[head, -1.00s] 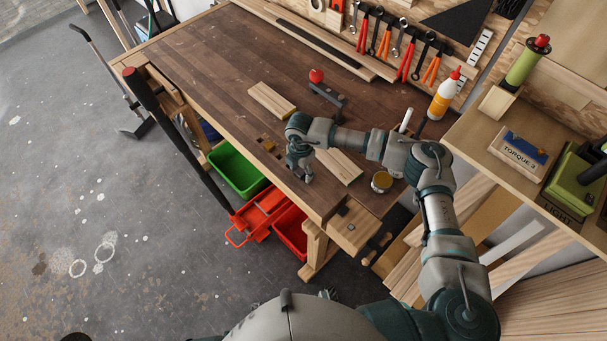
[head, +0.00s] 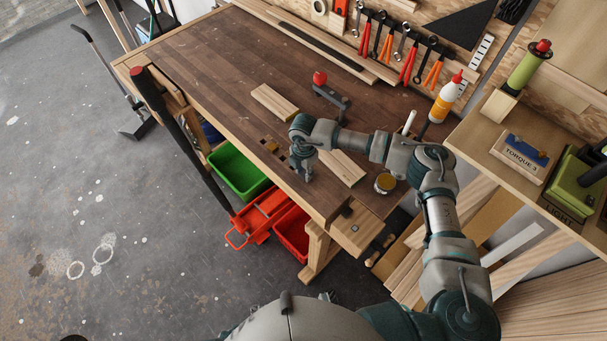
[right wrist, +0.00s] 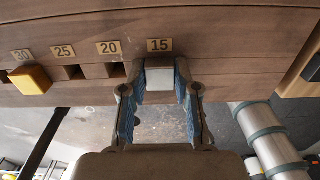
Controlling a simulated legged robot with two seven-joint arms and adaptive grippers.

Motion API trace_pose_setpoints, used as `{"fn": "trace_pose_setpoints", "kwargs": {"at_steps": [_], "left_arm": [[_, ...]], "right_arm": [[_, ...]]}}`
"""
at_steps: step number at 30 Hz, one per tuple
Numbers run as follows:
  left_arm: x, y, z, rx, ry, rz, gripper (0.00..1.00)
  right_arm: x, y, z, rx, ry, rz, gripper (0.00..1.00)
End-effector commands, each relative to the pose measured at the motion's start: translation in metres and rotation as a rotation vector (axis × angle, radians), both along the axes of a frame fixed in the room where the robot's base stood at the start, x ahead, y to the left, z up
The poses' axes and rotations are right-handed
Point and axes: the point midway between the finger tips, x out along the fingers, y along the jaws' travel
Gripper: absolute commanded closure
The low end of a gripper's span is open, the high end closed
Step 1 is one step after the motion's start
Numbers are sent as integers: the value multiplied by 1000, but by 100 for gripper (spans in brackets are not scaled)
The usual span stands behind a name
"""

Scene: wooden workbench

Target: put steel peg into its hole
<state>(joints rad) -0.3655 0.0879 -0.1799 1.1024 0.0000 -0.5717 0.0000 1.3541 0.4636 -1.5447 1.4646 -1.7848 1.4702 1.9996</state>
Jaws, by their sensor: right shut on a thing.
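The steel peg (right wrist: 160,75) is a grey, square-ended piece between the fingers of my right gripper (right wrist: 159,88), which is shut on it. The gripper also shows in the head view (head: 303,172), pointing down over the front edge of the bench. In the right wrist view the peg lies right below the label 15 (right wrist: 159,45). The hole under that label is hidden by the peg and fingers, so I cannot tell how deep the peg sits. Dark square holes show under labels 20 (right wrist: 116,70) and 25 (right wrist: 74,73). My left gripper is not in view.
A yellow block (right wrist: 30,80) stands at the hole marked 30. Green (head: 238,170) and red bins sit below the front edge.

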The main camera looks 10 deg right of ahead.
Motion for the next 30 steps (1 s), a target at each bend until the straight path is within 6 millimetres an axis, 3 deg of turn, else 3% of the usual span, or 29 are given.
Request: {"fn": "trace_pose_setpoints", "kwargs": {"at_steps": [6,15,30], "left_arm": [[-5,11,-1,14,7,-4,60],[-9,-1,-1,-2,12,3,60],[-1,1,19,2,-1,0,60]], "right_arm": [[-1,3,25,7,-2,4,100],[-1,4,86,7,-2,5,100],[-2,4,129,8,-1,5,100]]}}
